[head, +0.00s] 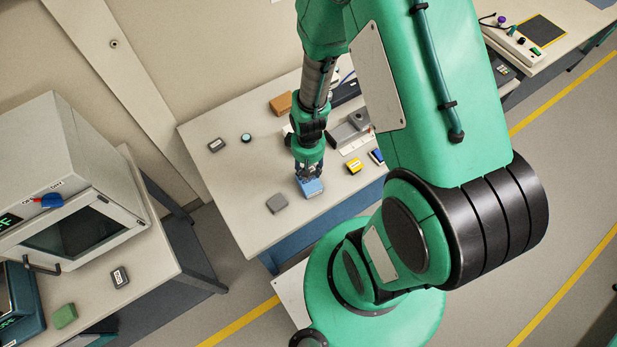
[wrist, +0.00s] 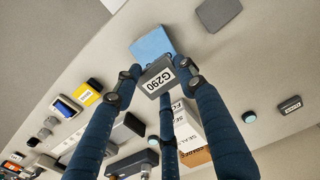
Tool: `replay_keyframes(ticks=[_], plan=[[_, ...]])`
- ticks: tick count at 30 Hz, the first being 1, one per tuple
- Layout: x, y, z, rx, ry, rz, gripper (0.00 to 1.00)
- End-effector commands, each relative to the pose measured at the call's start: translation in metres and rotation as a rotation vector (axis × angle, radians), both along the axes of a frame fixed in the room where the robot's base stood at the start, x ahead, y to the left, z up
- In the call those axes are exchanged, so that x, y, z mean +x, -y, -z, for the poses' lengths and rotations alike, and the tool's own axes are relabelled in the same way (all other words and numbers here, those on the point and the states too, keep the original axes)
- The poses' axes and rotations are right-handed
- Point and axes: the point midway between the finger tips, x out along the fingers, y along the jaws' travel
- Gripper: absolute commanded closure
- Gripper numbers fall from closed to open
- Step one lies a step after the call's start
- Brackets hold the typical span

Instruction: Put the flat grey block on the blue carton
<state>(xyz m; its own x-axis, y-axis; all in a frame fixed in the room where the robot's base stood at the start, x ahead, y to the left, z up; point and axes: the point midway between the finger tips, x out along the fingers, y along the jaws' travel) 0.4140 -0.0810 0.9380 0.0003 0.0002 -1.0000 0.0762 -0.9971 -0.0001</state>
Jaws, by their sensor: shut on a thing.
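My gripper (head: 307,171) points down over the table, just above the blue carton (head: 311,188). In the wrist view its dark blue fingers (wrist: 160,76) are shut on a grey block (wrist: 158,77) with a white label reading G290. The blue carton (wrist: 152,44) shows right behind this block and is partly covered by it. I cannot tell whether the block touches the carton. A second, plain grey block (head: 277,203) lies flat on the table, left of and nearer than the carton; it also shows in the wrist view (wrist: 219,13).
On the table (head: 235,180) stand a brown box (head: 281,103), a yellow block (head: 354,165), a dark labelled block (head: 216,145) and a small round teal-topped item (head: 246,138). White boxes (wrist: 187,128) stand behind the fingers. The table's front edge runs close to the carton.

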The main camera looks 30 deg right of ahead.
Motion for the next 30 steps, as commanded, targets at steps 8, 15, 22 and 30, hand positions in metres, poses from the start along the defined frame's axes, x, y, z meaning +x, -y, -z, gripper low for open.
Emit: replay_keyframes(ticks=[8, 15, 22, 30], plan=[[0.000, 0.000, 0.018, 0.000, 0.000, 0.000, 0.88], [0.000, 0.000, 0.018, 0.000, 0.000, 0.000, 0.88], [0.000, 0.000, 0.035, 0.000, -0.001, 0.000, 0.88], [0.000, 0.000, 0.058, 0.000, 0.000, 0.000, 0.88]])
